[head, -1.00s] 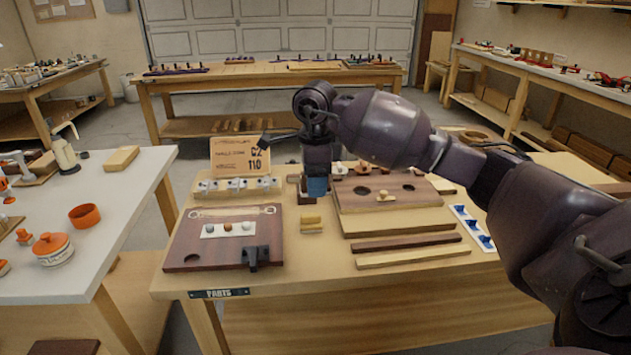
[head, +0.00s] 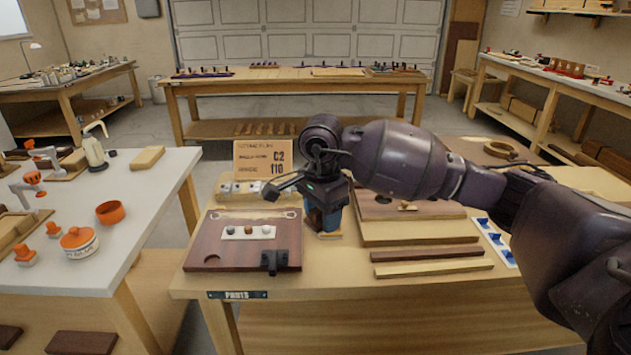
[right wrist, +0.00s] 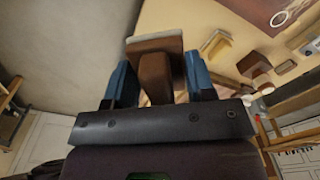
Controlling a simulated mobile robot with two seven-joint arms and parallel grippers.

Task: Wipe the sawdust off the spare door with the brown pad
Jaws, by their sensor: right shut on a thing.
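My right gripper (head: 323,220) is shut on the brown pad (right wrist: 155,75), whose handle sits between the blue fingers in the right wrist view. In the head view it is above the bench beside the right edge of a dark red-brown board (head: 205,243). That board carries a strip of small knobs (head: 249,232), a long metal tool and a black fitting (head: 275,261). A second brown board (head: 440,208) lies to the right, partly behind my arm, with a small tan lump (head: 407,206) on it. I cannot tell which board is the spare door. My left gripper is out of view.
Dark and light wood strips (head: 428,253) lie right of my gripper. A cardboard sign (head: 262,158) stands behind the dark board. A white strip with blue parts (head: 494,240) lies at the bench's right.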

